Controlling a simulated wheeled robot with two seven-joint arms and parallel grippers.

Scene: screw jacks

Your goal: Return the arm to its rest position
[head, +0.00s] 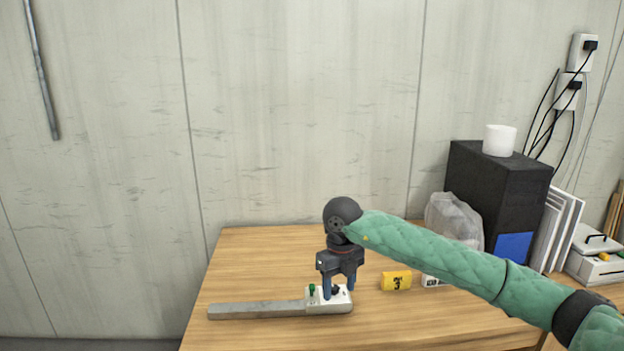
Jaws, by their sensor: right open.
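My right arm (440,255), in a green quilted sleeve, reaches in from the right over the wooden table. My right gripper (339,293) points down at a small white block (329,305) near the table's front. Its blue fingers are open, one on each side of a small dark knob on the block. I cannot tell whether the fingertips touch the block. A green knob (312,290) stands on the block, just left of the fingers. My left gripper is not in view.
A flat grey bar (257,310) lies left of the block, end against it. A yellow block marked 3 (397,281) and a partly hidden white block (434,281) sit to the right. Behind are a clear bag (455,215) and a black box (497,195) with a white cup (499,140).

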